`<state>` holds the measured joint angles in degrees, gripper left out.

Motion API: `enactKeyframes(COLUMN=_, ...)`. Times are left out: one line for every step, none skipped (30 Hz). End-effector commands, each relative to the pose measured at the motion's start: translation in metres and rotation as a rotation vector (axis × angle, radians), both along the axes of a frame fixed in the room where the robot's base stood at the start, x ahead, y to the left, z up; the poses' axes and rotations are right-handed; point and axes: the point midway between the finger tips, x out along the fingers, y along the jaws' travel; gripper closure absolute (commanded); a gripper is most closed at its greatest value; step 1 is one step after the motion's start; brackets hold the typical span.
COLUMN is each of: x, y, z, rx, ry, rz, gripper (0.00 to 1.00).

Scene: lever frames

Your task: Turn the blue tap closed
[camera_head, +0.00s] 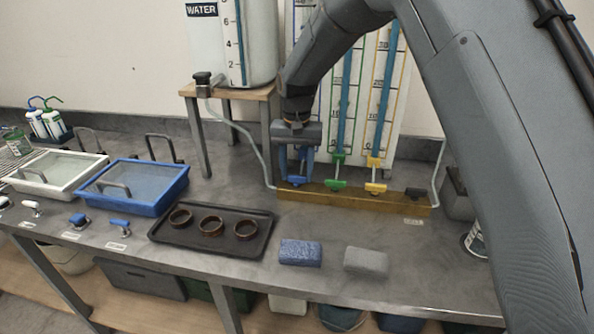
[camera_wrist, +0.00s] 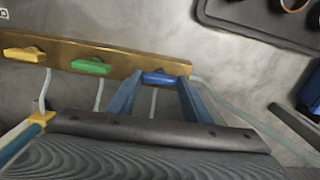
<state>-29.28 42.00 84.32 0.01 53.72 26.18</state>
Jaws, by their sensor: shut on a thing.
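The blue tap (camera_wrist: 160,78) sits on the brass manifold bar (camera_wrist: 110,60), at the end beside the green tap (camera_wrist: 91,67). In the wrist view my gripper (camera_wrist: 157,84) has its two blue fingers on either side of the blue handle, shut on it. In the head view my gripper (camera_head: 297,178) reaches down to the left end of the bar, where the blue tap (camera_head: 297,181) is partly hidden by the fingers. The blue handle appears to lie along the bar in the wrist view.
The green tap (camera_head: 336,184) and yellow tap (camera_head: 375,187) stand to the right on the bar, with a dark tap (camera_head: 415,193) at its right end. Graduated tubes rise behind. A black tray (camera_head: 256,238) with three rings, a blue sponge (camera_head: 300,253) and a grey sponge (camera_head: 366,262) lie in front.

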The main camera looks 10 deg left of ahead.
Motion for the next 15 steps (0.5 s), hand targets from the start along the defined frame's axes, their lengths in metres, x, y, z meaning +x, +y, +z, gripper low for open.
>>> enactKeyframes(x=0.0011, y=0.0008, z=0.0017, rx=0.002, ry=-0.004, rz=-0.016, gripper=0.77)
enactKeyframes(x=0.0011, y=0.0008, z=0.0017, rx=0.002, ry=-0.004, rz=-0.026, gripper=0.77)
enactKeyframes(x=0.0012, y=0.0008, z=0.0017, rx=0.002, ry=-0.004, rz=-0.036, gripper=0.77)
enactKeyframes(x=0.0012, y=0.0008, z=0.0017, rx=0.002, ry=-0.004, rz=-0.043, gripper=0.77)
enactKeyframes(x=0.0012, y=0.0008, z=0.0017, rx=0.002, ry=-0.004, rz=-0.049, gripper=0.77)
enactKeyframes(x=0.0013, y=0.0008, z=0.0017, rx=0.002, ry=-0.004, rz=-0.056, gripper=0.77)
enactKeyframes(x=0.0013, y=0.0008, z=0.0017, rx=0.002, ry=-0.004, rz=-0.06, gripper=0.77)
enactKeyframes(x=0.0013, y=0.0008, z=0.0018, rx=0.002, ry=-0.004, rz=-0.063, gripper=0.77)
enactKeyframes(x=0.0013, y=0.0008, z=0.0017, rx=0.002, ry=-0.004, rz=-0.066, gripper=0.77)
enactKeyframes(x=0.0013, y=0.0008, z=0.0017, rx=0.002, ry=-0.004, rz=-0.068, gripper=0.77)
enactKeyframes(x=0.0014, y=0.0008, z=0.0018, rx=0.002, ry=-0.004, rz=-0.069, gripper=0.77)
enactKeyframes(x=0.0014, y=0.0008, z=0.0018, rx=0.002, ry=-0.004, rz=-0.07, gripper=0.77)
enactKeyframes(x=0.0014, y=0.0008, z=0.0017, rx=0.002, ry=-0.004, rz=-0.071, gripper=0.77)
enactKeyframes(x=0.0014, y=0.0008, z=0.0018, rx=0.002, ry=-0.004, rz=-0.071, gripper=0.77)
enactKeyframes(x=0.0015, y=0.0008, z=0.0018, rx=0.002, ry=-0.004, rz=-0.071, gripper=0.77)
